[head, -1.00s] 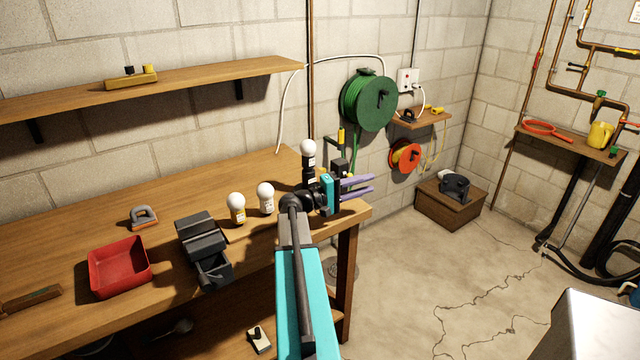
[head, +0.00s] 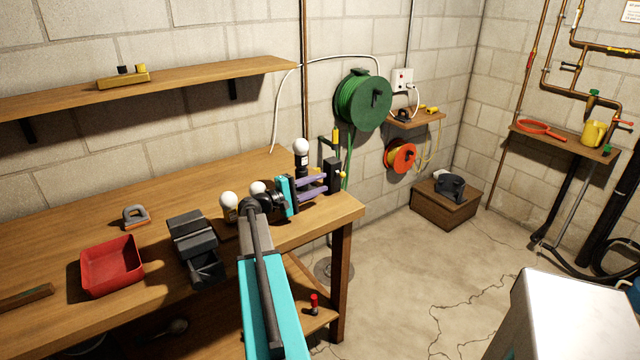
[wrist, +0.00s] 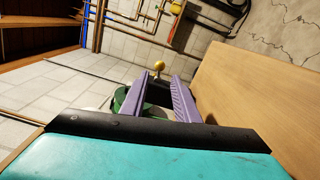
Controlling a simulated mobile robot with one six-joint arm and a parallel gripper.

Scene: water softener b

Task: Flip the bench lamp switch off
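A black upright box (head: 332,176) stands at the right end of the bench, with a small yellow ball knob (head: 342,174) on it; it looks like the lamp switch. A white bulb on a dark post (head: 301,147) stands just left of it. My gripper (head: 326,184) is open and empty, its purple fingers pointing right, close in front of the box. In the wrist view the yellow knob (wrist: 159,65) shows beyond and between the fingertips (wrist: 160,80), with the black box partly hidden below it. I cannot tell whether the fingers touch the box.
White bulbs (head: 229,200) stand near my wrist, one partly hidden. A vise (head: 193,235) and a red tray (head: 111,267) are further left on the bench. A green hose reel (head: 362,101) hangs on the wall behind. The floor (head: 400,275) right of the bench is open.

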